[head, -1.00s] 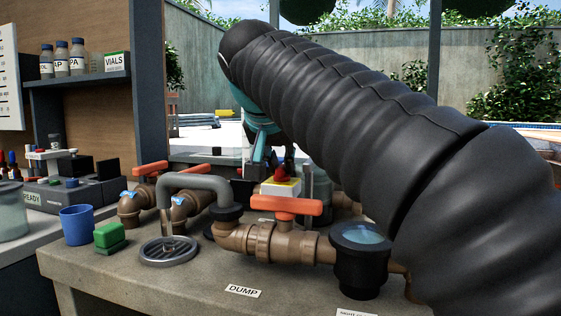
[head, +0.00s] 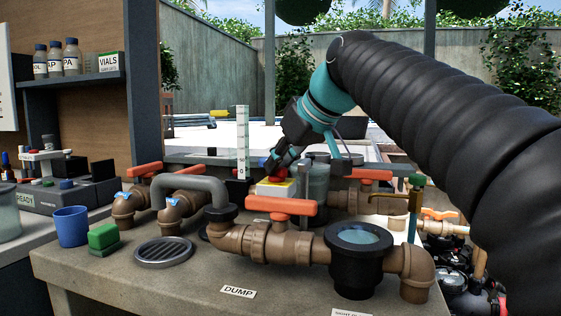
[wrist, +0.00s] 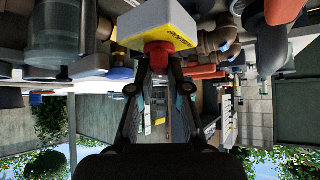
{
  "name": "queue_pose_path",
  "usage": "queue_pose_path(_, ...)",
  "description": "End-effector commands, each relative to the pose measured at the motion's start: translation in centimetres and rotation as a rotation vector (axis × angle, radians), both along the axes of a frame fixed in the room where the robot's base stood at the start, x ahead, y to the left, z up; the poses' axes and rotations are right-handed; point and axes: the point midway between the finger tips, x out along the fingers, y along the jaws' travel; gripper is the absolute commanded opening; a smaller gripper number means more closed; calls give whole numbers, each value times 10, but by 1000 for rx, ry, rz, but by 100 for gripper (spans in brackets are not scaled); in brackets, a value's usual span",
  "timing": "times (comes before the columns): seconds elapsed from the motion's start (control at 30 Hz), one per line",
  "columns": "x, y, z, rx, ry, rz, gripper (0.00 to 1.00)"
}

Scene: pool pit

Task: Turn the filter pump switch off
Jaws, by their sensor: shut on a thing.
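The filter pump switch is a red knob (wrist: 160,50) on a yellow-faced white box (wrist: 150,22), at the top of the wrist view. In the head view the box (head: 272,189) stands behind the orange-handled dump valve, with its yellow face upward. My gripper (wrist: 160,62) is shut on the red knob, one finger on each side. In the head view my gripper (head: 276,168) comes down on the knob from the upper right and hides much of it. I cannot tell the knob's exact setting.
Brown pipes with orange valve handles (head: 285,206) stand in front of the box. A grey bent pipe (head: 193,184) is at left and a black strainer pot (head: 355,275) at front right. A blue cup (head: 72,226) and green block (head: 103,237) sit on the left.

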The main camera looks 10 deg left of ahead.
Motion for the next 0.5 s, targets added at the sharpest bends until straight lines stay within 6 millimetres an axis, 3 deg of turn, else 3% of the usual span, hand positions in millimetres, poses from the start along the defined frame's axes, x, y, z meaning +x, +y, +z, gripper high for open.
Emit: queue_pose_path(0.5,6,-2,-7,-8,12,433,0)
